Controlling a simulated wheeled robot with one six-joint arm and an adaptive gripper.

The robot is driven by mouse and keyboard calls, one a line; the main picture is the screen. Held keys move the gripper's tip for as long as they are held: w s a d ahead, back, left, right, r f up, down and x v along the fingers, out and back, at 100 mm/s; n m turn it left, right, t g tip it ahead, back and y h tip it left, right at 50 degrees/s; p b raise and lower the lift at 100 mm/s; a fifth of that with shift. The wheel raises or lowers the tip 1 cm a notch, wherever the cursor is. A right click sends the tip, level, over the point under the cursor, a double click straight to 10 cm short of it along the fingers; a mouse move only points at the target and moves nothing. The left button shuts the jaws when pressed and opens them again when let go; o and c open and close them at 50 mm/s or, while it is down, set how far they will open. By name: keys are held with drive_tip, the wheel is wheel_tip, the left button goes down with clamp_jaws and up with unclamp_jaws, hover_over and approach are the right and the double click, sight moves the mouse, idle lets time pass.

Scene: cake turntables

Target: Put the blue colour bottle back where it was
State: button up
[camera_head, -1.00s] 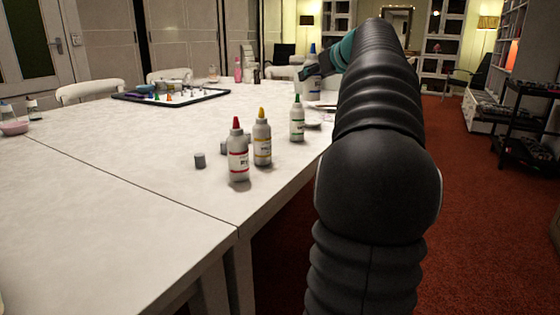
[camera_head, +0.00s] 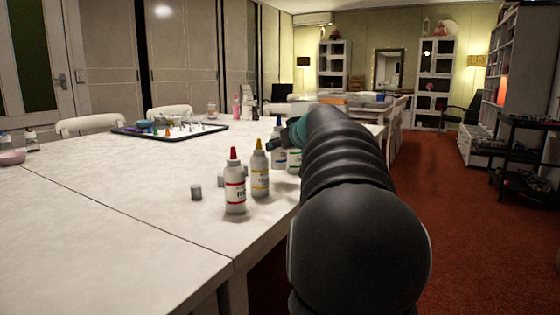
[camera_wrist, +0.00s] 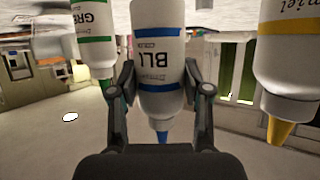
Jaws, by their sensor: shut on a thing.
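The blue colour bottle (camera_head: 279,157) is white with a blue label band and a blue nozzle. In the wrist view the bottle (camera_wrist: 160,55), lettered "BLU", sits between the two fingers, upside down in that picture. My gripper (camera_wrist: 160,84) is shut on it. In the head view my gripper (camera_head: 272,144) is at the bottle's upper part, and the bottle stands upright. I cannot tell whether its base touches the table. The green bottle (camera_head: 294,159) is close beside it, partly hidden by my arm. The yellow bottle (camera_head: 260,178) and red bottle (camera_head: 235,195) stand nearer.
Small grey pots (camera_head: 196,192) stand left of the bottles on the white table (camera_head: 120,220). A dark-edged tray (camera_head: 205,130) with small coloured pieces lies farther back. The table's right edge is close to the bottles. The left of the table is mostly clear.

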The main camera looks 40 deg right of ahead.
sight(283, 158)
drive_tip(key=shift+f+b, duration=0.5)
drive_tip(key=shift+f, duration=1.55)
drive_tip(key=shift+f+b, duration=0.2)
drive_tip(key=shift+b, duration=0.1)
drive_tip(key=o, duration=0.7)
drive_tip(key=shift+r, duration=0.1)
drive_tip(key=shift+r+p, duration=0.15)
drive_tip(key=shift+p, duration=0.2)
drive_tip(key=v, duration=1.2)
drive_tip(key=shift+b, duration=0.35)
